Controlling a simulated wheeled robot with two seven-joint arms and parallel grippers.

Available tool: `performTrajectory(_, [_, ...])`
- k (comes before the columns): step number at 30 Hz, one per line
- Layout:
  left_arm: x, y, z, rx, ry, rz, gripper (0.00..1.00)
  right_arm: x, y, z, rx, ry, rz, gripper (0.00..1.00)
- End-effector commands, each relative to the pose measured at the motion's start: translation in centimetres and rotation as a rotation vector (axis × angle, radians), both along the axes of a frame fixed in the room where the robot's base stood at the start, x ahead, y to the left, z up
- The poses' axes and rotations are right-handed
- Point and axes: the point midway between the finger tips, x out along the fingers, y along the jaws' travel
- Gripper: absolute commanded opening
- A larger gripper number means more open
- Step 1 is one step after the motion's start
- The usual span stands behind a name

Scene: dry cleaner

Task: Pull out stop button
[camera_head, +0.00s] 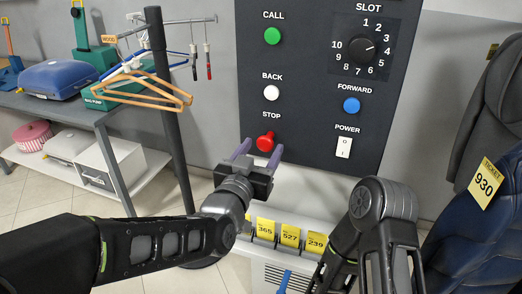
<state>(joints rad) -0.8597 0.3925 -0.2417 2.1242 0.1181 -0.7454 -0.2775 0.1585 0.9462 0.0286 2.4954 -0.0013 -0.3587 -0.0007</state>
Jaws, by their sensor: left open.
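The red stop button (266,142) sits low on the dark control panel (310,110), under the label STOP. It stands out from the panel on a short stem. My left gripper (259,150) is open, with one purple finger to the left of the button and the other to its right and a little lower. I cannot tell whether the fingers touch it. My right arm comes up at the lower right; its gripper is not clearly visible.
The panel also has a green CALL button (272,36), a white BACK button (271,93), a blue FORWARD button (352,105), a SLOT dial (363,47) and a POWER switch (344,148). A rack with hangers (140,88) stands left. Yellow numbered tags (290,236) lie below. Dark garments hang right.

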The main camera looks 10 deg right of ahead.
Motion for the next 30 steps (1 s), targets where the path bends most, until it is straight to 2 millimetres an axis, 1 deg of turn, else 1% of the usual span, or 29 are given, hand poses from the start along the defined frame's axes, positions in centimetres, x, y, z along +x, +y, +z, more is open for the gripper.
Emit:
performTrajectory(5, [-0.3, 0.2, 0.0, 0.0, 0.0, 0.0, 0.58, 0.0, 0.0, -0.1, 0.0, 0.0, 0.0, 0.36])
performTrajectory(8, [-1.0, 0.7, 0.0, -0.001, -0.002, 0.0, 0.58, 0.0, 0.0, -0.3, 0.0, 0.0, 0.0, 0.36])
performTrajectory(15, [-4.3, 2.7, 0.0, -0.003, -0.001, 0.0, 0.58, 0.0, 0.0, -0.8, 0.0, 0.0, 0.001, 0.36])
performTrajectory(18, [-5.5, 3.5, 0.0, -0.002, 0.0, 0.0, 0.58, 0.0, 0.0, -0.9, 0.0, 0.0, 0.001, 0.36])
performTrajectory(21, [-6.3, 4.0, 0.0, -0.001, 0.001, 0.0, 0.58, 0.0, 0.0, -1.0, 0.0, 0.0, 0.001, 0.36])
performTrajectory(24, [-6.6, 4.2, 0.0, 0.0, 0.0, 0.0, 0.58, 0.0, 0.0, -1.0, 0.0, 0.0, 0.001, 0.36])
performTrajectory(30, [-6.6, 4.2, 0.0, 0.0, 0.0, 0.0, 0.58, 0.0, 0.0, -1.0, 0.0, 0.0, 0.001, 0.36])
